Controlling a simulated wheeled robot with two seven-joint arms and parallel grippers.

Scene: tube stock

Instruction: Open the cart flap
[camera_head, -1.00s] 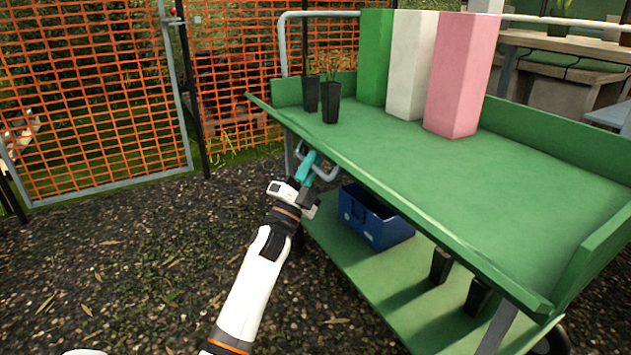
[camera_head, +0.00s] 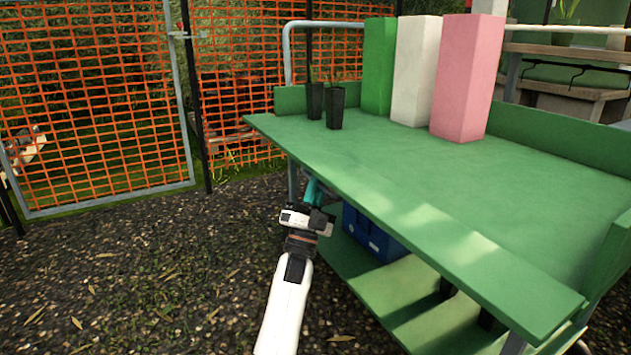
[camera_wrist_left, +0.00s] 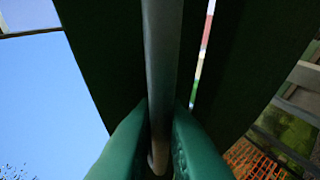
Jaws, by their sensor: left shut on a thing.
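The cart flap (camera_head: 420,232) is the long green board along the near edge of the cart's green top (camera_head: 520,205). In the head view it lies nearly level with the top. My left gripper (camera_head: 314,192) is under the flap's left part, its fingertips partly hidden by the board. In the left wrist view the teal fingers (camera_wrist_left: 160,140) are shut around a grey bar handle (camera_wrist_left: 162,60) below the dark green underside of the flap (camera_wrist_left: 105,50). A narrow gap shows beside the bar. My right gripper is not in view.
Two black pots (camera_head: 334,105) and green, white and pink blocks (camera_head: 463,80) stand on the cart top. A blue crate (camera_head: 370,235) sits on the lower shelf (camera_head: 385,285). An orange mesh fence (camera_head: 95,100) is behind. Gravel at left is clear.

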